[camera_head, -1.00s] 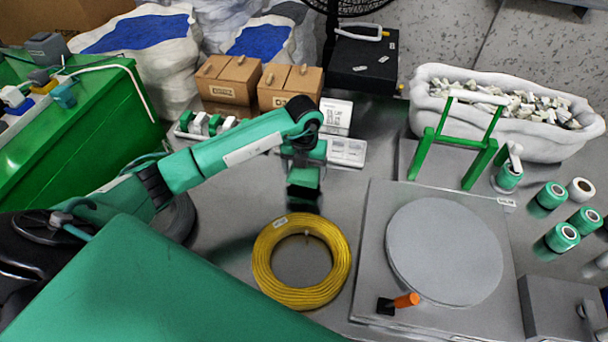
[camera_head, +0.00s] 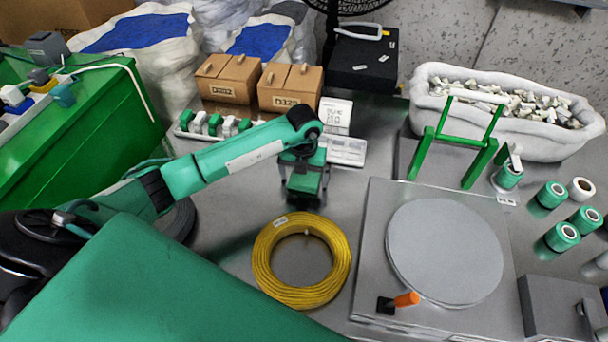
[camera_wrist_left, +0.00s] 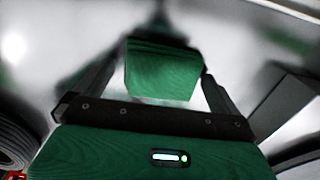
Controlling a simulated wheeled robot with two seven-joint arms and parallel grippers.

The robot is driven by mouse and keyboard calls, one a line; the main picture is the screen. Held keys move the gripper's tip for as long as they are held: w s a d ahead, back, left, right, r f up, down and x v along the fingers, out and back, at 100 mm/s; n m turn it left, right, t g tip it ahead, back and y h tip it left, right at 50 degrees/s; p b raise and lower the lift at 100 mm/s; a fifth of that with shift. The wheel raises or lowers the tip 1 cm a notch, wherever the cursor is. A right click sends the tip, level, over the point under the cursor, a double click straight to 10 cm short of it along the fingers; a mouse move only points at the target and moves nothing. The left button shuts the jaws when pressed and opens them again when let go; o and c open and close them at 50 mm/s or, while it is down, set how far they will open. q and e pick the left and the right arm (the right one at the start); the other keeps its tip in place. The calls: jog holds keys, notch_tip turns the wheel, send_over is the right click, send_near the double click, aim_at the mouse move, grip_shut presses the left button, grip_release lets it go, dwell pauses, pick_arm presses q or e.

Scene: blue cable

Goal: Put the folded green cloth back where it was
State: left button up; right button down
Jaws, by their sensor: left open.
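The folded green cloth (camera_wrist_left: 160,72) shows in the left wrist view as a small green block between my two left fingers. The fingers are spread, with a narrow gap on each side of it. In the head view the cloth (camera_head: 304,181) is a small green patch under my left wrist. My left gripper (camera_head: 306,197) is open around it, pointing down at the grey table behind the yellow coil. Whether the cloth's underside rests on the table is hidden. My right gripper is out of view.
A yellow cable coil (camera_head: 268,280) lies in front of the gripper. A grey plate with a round disc (camera_head: 445,250) is to the right. Cardboard boxes (camera_head: 290,88), a white tray (camera_head: 346,150) and a row of green and white pieces (camera_head: 213,125) stand behind.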

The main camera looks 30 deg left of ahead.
aim_at(304, 177)
pick_arm(q)
jog(key=shift+r, duration=0.35)
notch_tip(304, 177, up, 12)
jog(key=shift+f+b, duration=0.25)
jog(key=shift+b, duration=0.1)
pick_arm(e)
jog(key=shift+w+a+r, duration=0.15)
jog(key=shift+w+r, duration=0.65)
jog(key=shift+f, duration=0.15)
